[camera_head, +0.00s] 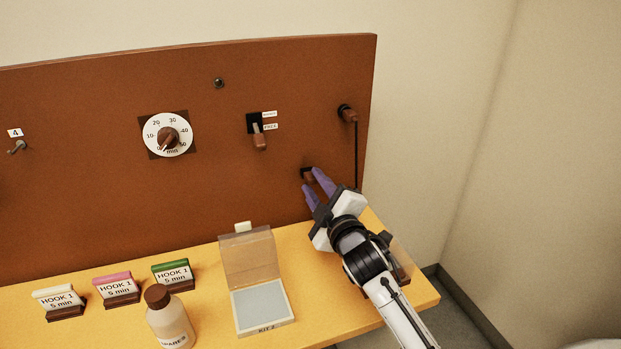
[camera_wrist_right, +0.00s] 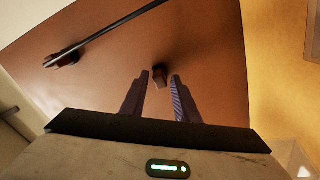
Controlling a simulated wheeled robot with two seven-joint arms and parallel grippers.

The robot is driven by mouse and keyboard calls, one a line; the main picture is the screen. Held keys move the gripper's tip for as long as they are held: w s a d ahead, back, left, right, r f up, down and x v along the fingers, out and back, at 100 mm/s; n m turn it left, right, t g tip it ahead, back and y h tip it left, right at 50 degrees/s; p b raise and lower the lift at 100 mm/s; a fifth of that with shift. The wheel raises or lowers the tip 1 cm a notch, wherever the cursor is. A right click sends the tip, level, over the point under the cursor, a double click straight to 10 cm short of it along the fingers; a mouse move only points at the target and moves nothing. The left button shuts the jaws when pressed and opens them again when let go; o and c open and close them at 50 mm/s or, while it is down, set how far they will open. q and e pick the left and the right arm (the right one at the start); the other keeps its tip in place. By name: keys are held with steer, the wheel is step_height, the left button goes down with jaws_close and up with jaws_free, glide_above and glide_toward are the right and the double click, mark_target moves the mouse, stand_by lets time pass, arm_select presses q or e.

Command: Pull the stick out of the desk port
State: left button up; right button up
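The stick (camera_head: 308,176) is a short brown piece in a dark port low on the right side of the brown upright panel. It also shows in the right wrist view (camera_wrist_right: 160,77), just at the fingertips. My right gripper (camera_head: 312,180) has its two purple fingers apart, pointing at the panel, with the tips around or just short of the stick. In the right wrist view, a gap shows between the fingers (camera_wrist_right: 159,80) and the stick on each side. My left gripper is not in view.
A brown plug (camera_head: 347,114) with a hanging dark cable (camera_head: 356,155) is above the port. A switch (camera_head: 259,140) and timer dial (camera_head: 167,135) are to the left. An open clear-lidded box (camera_head: 262,328), a bottle (camera_head: 169,318) and hook cards stand on the yellow desk (camera_head: 215,265).

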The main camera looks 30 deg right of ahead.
steer(key=shift+w+d, duration=0.15)
steer(key=shift+w, duration=0.45)
stand_by(0.3)
jaws_close()
stand_by(1.3)
